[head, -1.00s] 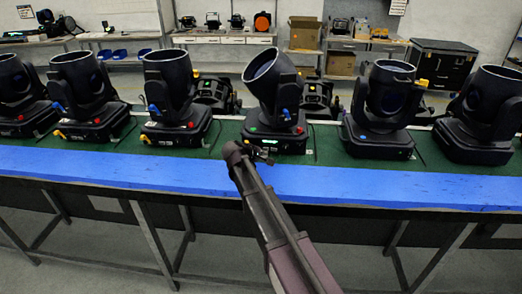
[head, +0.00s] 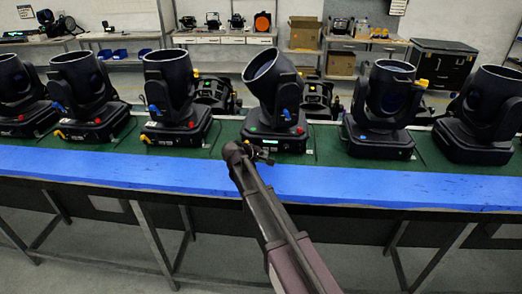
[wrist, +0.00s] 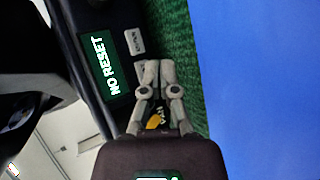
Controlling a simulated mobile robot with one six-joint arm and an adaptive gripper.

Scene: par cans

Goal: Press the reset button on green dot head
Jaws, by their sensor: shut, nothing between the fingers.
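The green dot head (head: 268,85) is the tilted black moving-head lamp in the middle of the bench in the head view, with a small green dot on its base. Its lit display (wrist: 107,64) reads "NO RESET" in the wrist view. Small pale labelled buttons (wrist: 134,42) sit beside the display; one is partly behind my fingertips. My gripper (wrist: 158,66) is shut and empty, its tips over the button row at the base's edge. I cannot tell whether they touch a button. In the head view my gripper (head: 264,155) is in front of the lamp's base.
Similar black lamps (head: 175,98) (head: 386,105) stand on both sides on a green mat (head: 325,150). A clear blue strip (head: 390,186) runs along the bench's front edge. Shelves and a black case (head: 443,65) stand far behind.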

